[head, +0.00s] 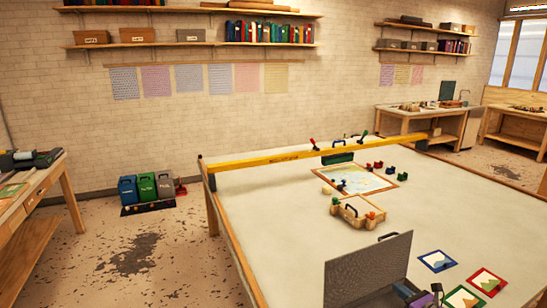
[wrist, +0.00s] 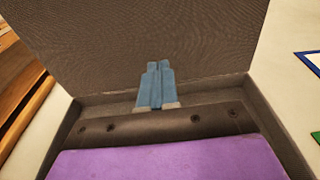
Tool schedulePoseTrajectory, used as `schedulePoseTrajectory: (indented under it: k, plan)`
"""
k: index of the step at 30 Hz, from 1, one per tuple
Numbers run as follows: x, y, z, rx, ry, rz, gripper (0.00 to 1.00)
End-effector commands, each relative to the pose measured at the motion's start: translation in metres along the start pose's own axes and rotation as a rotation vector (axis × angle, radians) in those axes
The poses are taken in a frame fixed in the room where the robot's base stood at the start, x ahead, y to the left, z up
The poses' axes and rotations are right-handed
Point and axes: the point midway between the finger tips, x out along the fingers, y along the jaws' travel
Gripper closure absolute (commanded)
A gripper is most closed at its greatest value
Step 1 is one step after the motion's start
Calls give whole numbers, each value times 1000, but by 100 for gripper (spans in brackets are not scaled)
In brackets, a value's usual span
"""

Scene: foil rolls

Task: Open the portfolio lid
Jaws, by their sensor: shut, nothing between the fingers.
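The portfolio is a dark grey case. Its textured lid (head: 368,270) stands raised and nearly upright at the table's near edge in the head view. In the wrist view the lid (wrist: 130,35) rises behind the tray, whose bottom holds a purple surface (wrist: 170,160) and a dark strip with several screws (wrist: 195,119). My gripper (wrist: 159,66) has light blue fingers pressed together, with nothing between them. It is over the hinge side of the open case, in front of the lid's inner face. I cannot tell whether the fingertips touch the lid.
The pale table (head: 285,215) has free room to the left of the portfolio. Framed coloured pictures (head: 437,261) lie to its right. A wooden box with a handle (head: 358,211) and a framed sheet (head: 360,180) lie farther back, below a long yellow bar (head: 290,156).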

Motion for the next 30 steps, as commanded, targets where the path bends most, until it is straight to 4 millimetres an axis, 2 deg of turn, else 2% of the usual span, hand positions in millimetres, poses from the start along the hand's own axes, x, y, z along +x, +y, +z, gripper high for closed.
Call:
schedulePoseTrajectory:
  k: [21, 25, 30]
  plan:
    - [-77, 0, 5, 3, -1, 0, 100]
    - [-86, 0, 4, 2, -2, -1, 100]
    - [-87, 1, 2, 1, -1, 1, 100]
